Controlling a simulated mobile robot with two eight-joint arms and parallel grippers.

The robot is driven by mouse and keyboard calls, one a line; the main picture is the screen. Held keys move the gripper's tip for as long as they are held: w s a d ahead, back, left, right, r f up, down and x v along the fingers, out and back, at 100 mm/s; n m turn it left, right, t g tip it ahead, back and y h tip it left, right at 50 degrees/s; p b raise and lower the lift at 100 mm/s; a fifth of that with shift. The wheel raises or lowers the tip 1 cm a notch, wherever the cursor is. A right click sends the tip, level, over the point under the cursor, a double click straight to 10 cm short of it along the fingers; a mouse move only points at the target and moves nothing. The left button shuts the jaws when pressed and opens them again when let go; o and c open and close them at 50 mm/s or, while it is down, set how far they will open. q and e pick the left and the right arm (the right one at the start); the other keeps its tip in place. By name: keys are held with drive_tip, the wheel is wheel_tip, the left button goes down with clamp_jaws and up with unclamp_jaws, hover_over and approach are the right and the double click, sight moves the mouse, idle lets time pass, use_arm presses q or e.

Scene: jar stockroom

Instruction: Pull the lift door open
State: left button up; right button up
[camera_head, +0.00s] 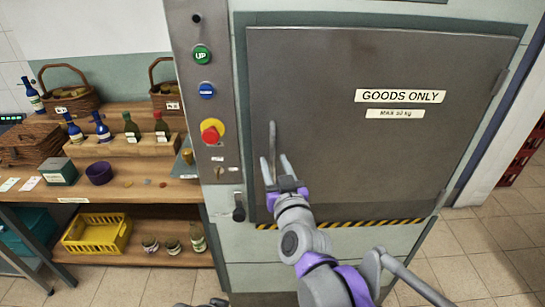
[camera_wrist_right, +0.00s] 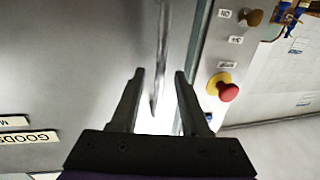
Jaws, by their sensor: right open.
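The grey metal lift door (camera_head: 370,130) is in the head view, flat in its frame, with a "GOODS ONLY" sign; it looks closed. Its upright bar handle (camera_head: 272,140) is near the door's left edge. My right gripper (camera_head: 276,163) is open at the handle's lower part. In the right wrist view, the handle (camera_wrist_right: 162,50) runs down between the two fingertips of the gripper (camera_wrist_right: 159,74), with room on both sides. Whether a finger touches it, I cannot tell.
Left of the door is a control panel (camera_head: 206,110) with a green UP button (camera_head: 202,56), a blue button (camera_head: 207,91) and a red stop button (camera_head: 211,131). Wooden shelves with bottles, baskets and a yellow crate (camera_head: 97,235) stand further left.

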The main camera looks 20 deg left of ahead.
drive_tip(key=shift+x, duration=1.25)
drive_tip(key=shift+c, duration=0.3)
clamp_jaws()
